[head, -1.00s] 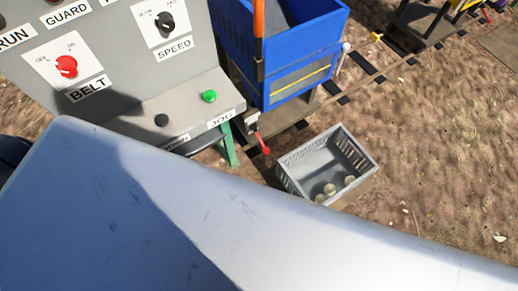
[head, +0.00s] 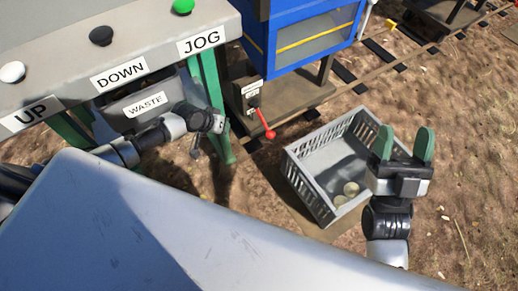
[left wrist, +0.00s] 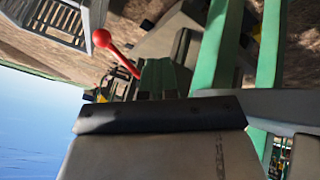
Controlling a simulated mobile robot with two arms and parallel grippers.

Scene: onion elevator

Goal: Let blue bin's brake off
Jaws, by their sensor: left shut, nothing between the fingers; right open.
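The blue bin (head: 312,28) stands on a wheeled base on the rails at the top of the head view. The brake lever (head: 266,124), red with a round knob, sticks out from a small dark box with labels beside the base. The knob also shows in the left wrist view (left wrist: 101,39), its shaft slanting down toward my gripper. My left gripper (head: 217,123) is shut and empty, left of the lever and apart from it in the head view; its fingertips are hard to make out. My right gripper (head: 404,146) is open and empty, with green fingers pointing up.
A grey crate (head: 300,182) with a few round pale onions stands on the ground. The grey control panel (head: 140,50) with UP, DOWN and JOG buttons overhangs my left arm. A WASTE bin (head: 143,103) and green legs (head: 212,100) are close to that arm.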

